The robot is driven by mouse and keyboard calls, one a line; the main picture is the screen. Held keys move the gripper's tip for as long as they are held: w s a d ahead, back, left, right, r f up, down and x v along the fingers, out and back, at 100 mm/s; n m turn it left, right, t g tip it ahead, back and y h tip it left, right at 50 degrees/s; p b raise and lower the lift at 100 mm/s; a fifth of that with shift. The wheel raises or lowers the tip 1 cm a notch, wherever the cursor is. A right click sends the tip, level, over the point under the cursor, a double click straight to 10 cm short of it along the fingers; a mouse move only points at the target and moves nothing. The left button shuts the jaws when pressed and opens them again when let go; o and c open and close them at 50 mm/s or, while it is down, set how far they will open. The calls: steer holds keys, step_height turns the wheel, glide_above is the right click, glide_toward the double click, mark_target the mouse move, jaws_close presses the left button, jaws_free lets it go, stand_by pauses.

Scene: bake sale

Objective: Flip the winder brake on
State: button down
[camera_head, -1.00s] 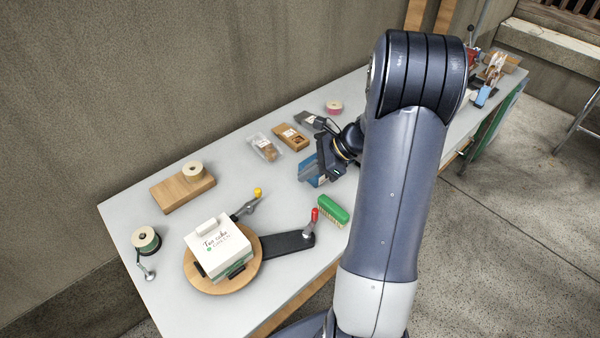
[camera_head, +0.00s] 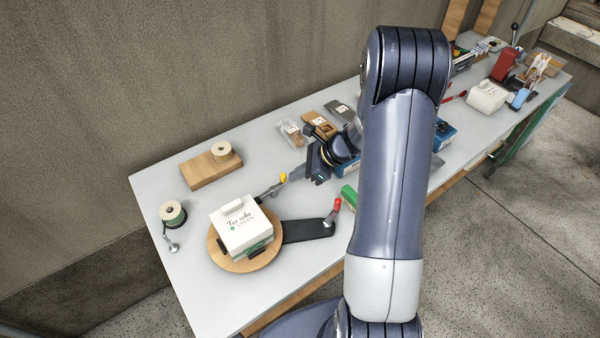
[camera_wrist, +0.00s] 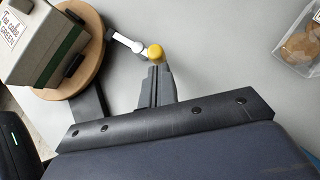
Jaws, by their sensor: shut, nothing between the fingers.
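A lever with a yellow knob (camera_head: 283,178) sticks out beside a round wooden turntable (camera_head: 217,252); I take it for the winder brake. A white and green cake box (camera_head: 240,232) stands on the turntable. A black arm (camera_head: 305,231) with a red upright handle (camera_head: 336,205) extends from it. My gripper (camera_head: 290,175) is shut and empty, at the yellow knob. In the wrist view my closed fingertips (camera_wrist: 155,72) lie right at the yellow knob (camera_wrist: 155,52), partly overlapping it in the picture; contact cannot be told.
Clear packets (camera_head: 291,133) lie behind my gripper. A green brush (camera_head: 349,196) is partly hidden by my arm.

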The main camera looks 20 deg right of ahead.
steer(key=shift+w+n+g+p, duration=0.3)
steer(key=shift+w+n+g, duration=0.55)
steer(key=shift+n, duration=0.35)
steer(key=shift+w+a, duration=0.15)
steer(key=shift+w, duration=0.1)
steer(key=shift+s, duration=0.15)
steer(key=shift+s, duration=0.7)
steer(key=shift+r, duration=0.1)
steer(key=b+v, duration=0.1)
steer(key=v, duration=0.9)
steer(key=shift+d, duration=0.4)
steer(key=shift+r, duration=0.1)
